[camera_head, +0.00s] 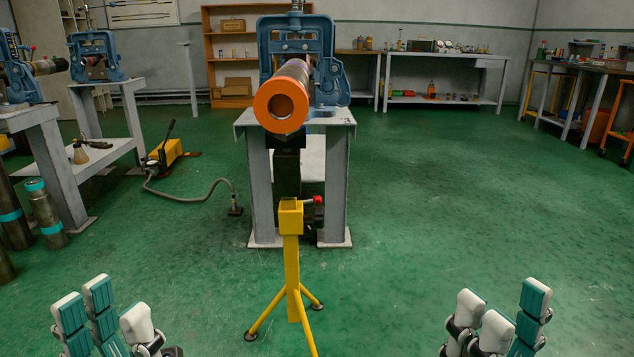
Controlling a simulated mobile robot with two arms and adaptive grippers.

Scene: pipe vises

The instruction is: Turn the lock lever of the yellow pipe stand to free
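The yellow pipe stand (292,262) stands on the green floor in the middle of the head view, upright on three splayed legs. Its yellow block-shaped head (290,216) is below and in front of the pipe's orange end. A short lock lever with a red knob (318,200) points to the right from beside the head; its exact setting is hard to tell. My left gripper (118,302) is at the bottom left, open and empty. My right gripper (505,298) is at the bottom right, open and empty. Both are well apart from the stand.
A blue vise (335,65) on a grey bench (337,185) holds the orange-ended pipe (281,98) above the stand. A yellow foot pump (163,155) with a hose lies at left, near another bench with vises. Teal-banded cylinders (45,207) stand far left. Floor at right is clear.

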